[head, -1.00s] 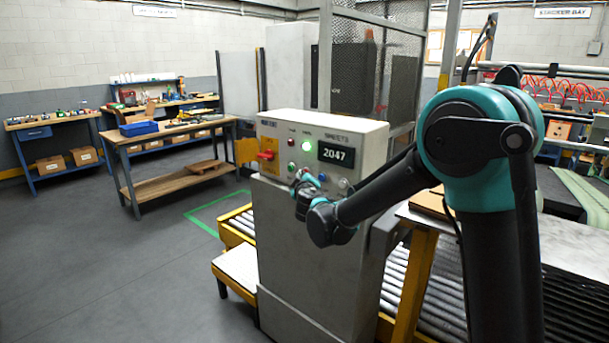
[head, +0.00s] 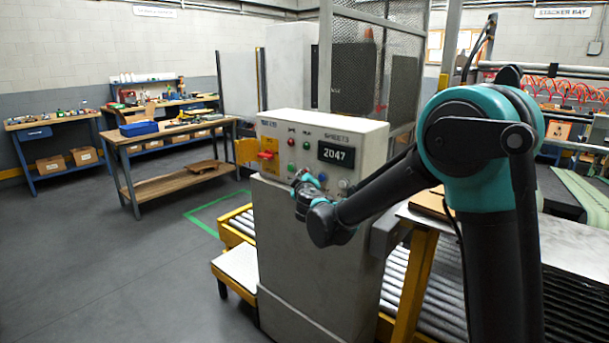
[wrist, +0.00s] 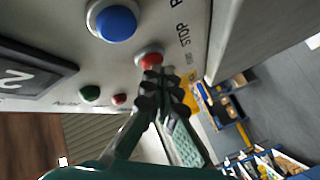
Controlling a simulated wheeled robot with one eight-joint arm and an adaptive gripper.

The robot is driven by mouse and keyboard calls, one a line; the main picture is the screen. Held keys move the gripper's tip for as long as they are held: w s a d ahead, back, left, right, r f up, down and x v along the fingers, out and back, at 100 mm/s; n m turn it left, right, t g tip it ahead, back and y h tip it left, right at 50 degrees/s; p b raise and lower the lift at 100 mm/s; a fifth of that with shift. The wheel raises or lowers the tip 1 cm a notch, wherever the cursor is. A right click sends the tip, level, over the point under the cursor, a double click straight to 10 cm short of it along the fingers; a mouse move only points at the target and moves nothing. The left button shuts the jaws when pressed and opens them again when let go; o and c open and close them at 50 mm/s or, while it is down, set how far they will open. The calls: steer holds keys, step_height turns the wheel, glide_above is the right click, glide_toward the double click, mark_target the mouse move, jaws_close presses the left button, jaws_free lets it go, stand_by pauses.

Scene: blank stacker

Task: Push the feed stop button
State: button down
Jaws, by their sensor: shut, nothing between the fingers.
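The red stop button (wrist: 151,59) sits in a pale ring on the control panel, beside the printed word STOP, in the wrist view. My gripper (wrist: 165,80) is shut and empty. Its fingertips are at the button's lower edge and seem to touch it; the exact contact is hard to tell. In the head view my gripper (head: 301,181) is at the front of the control box (head: 268,190), and it hides the button there. The panel's green lamp (head: 306,144) is dark. The counter display (head: 337,154) reads 2047.
A blue button (wrist: 115,23) is close beside the red one. A red switch on a yellow plate (head: 267,155) is at the panel's left. A roller conveyor (head: 395,285) runs behind the box. The floor at left is open, with a workbench (head: 175,186) beyond.

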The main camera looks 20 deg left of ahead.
steer(key=shift+s+a, duration=0.2)
steer(key=shift+s, duration=0.4)
steer(key=s, duration=0.1)
steer(key=s+a, duration=0.1)
steer(key=s, duration=0.1)
steer(key=s+a, duration=0.1)
steer(key=shift+s, duration=0.3)
steer(key=shift+d, duration=0.1)
stand_by(0.5)
